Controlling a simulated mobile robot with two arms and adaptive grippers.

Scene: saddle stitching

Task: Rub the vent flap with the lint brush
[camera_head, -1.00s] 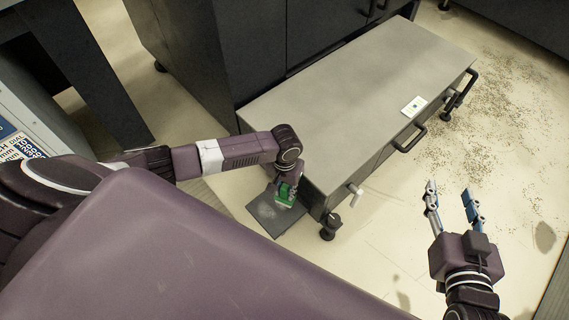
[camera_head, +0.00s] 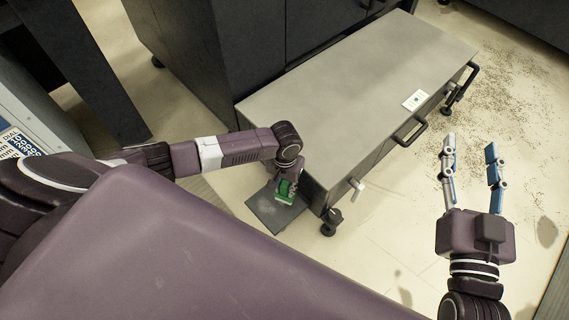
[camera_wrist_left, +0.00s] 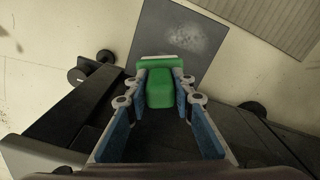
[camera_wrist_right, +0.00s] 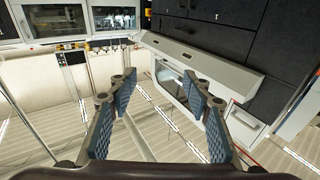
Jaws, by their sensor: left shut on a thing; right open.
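The lint brush (camera_head: 285,190) is green with a pale edge, and my left gripper (camera_head: 288,177) is shut on it. In the left wrist view the brush (camera_wrist_left: 159,88) sits between the blue-padded fingers of my left gripper (camera_wrist_left: 160,82), its head pointing away. The vent flap (camera_head: 268,213) is a dark grey plate on the floor with a pale dusty patch; it also shows in the left wrist view (camera_wrist_left: 152,27). The brush head is over the flap's near right part; I cannot tell whether it touches. My right gripper (camera_head: 469,155) is open and empty over the floor.
A grey-topped cabinet (camera_head: 350,85) with black handles and feet stands beside the flap, close to my left gripper. A small white card (camera_head: 415,100) lies on its top. Crumbs (camera_head: 495,110) litter the floor at the right.

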